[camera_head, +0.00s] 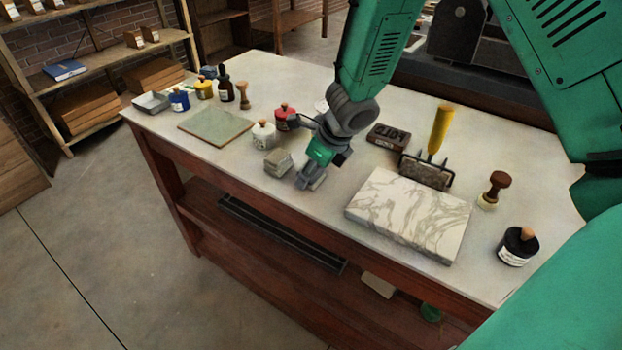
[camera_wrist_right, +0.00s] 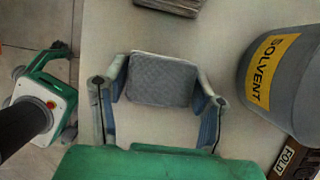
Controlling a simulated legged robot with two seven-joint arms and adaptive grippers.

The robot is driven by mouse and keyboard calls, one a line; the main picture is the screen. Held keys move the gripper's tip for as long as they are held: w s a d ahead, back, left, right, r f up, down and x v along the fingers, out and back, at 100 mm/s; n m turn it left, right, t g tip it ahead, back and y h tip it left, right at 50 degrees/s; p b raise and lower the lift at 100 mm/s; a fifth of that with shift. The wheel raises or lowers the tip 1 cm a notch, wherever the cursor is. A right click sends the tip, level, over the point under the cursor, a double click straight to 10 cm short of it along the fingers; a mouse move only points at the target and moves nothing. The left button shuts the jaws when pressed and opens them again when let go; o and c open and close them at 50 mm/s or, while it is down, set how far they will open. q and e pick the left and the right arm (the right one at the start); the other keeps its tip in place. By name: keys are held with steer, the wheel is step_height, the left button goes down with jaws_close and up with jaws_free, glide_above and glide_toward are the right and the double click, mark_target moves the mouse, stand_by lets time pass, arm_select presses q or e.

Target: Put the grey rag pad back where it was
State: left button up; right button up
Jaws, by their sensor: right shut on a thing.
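The grey rag pad (camera_wrist_right: 162,80) is a small quilted pad. In the right wrist view it sits between the two fingers of my right gripper (camera_wrist_right: 160,98), which is shut on it. In the head view my right gripper (camera_head: 312,180) points down near the front edge of the table, just right of a small greyish stack (camera_head: 278,162). The fingers mostly hide the pad there, and I cannot tell whether it touches the tabletop. My left gripper is not in view.
A solvent can (camera_wrist_right: 285,75) stands close to the right in the wrist view. A white jar (camera_head: 264,135) and red jar (camera_head: 286,117) stand behind the stack. A marble slab (camera_head: 410,212) lies to the right, below a yellow-handled tool (camera_head: 438,130) and dark block (camera_head: 388,137).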

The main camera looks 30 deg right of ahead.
steer(key=shift+a+r, duration=0.1)
steer(key=shift+a, duration=0.5)
steer(key=o, duration=1.3)
steer(key=shift+d, duration=0.4)
arm_select(q)
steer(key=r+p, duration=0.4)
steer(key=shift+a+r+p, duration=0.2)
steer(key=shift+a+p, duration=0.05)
steer(key=shift+p, duration=0.05)
arm_select(e)
steer(key=v, duration=1.2)
steer(key=shift+a, duration=0.15)
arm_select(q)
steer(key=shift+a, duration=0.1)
arm_select(e)
steer(key=shift+a, duration=0.1)
